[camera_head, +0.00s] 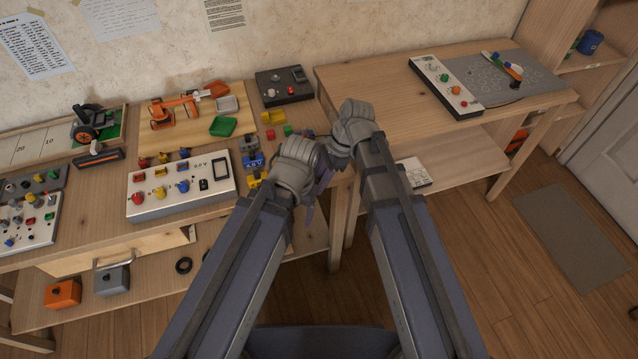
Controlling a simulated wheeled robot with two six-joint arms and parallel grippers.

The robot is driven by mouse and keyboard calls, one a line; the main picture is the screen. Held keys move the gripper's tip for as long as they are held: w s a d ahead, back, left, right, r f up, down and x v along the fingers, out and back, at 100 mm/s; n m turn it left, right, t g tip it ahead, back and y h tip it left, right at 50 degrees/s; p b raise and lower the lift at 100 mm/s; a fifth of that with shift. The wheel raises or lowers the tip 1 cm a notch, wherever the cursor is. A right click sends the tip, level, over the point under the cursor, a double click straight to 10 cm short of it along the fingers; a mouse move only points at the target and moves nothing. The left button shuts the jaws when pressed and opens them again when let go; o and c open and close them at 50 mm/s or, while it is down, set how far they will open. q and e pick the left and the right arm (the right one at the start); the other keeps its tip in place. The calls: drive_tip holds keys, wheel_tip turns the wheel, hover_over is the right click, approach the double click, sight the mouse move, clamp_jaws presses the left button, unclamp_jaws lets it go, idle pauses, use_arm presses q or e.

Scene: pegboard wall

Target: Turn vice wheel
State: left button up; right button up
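I cannot make out a vice or its wheel in the head view; the spot at the table's front right corner is covered by my arms. My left gripper (318,180) is at that corner, mostly hidden behind its own wrist. My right gripper (338,150) is close beside it, its wrist just to the right and its fingers mostly hidden. The two grippers are very near each other or touching; I cannot tell which. Whether either is open, shut or holding something does not show.
A white panel with coloured knobs (180,188) lies on the left table, near a black control box (284,87), a green tray (223,126) and an orange toy arm (175,108). The right table (380,75) has clear wood beside a white button panel (445,87).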

clamp_jaws()
idle(0.3)
drive_tip(key=shift+s+a+r+h+p, duration=0.15)
drive_tip(key=shift+h+p, duration=0.25)
drive_tip(key=shift+h, duration=0.1)
drive_tip(key=shift+t+h+p, duration=0.3)
drive_tip(key=shift+t+h, duration=0.2)
drive_tip(key=shift+h, duration=0.4)
unclamp_jaws()
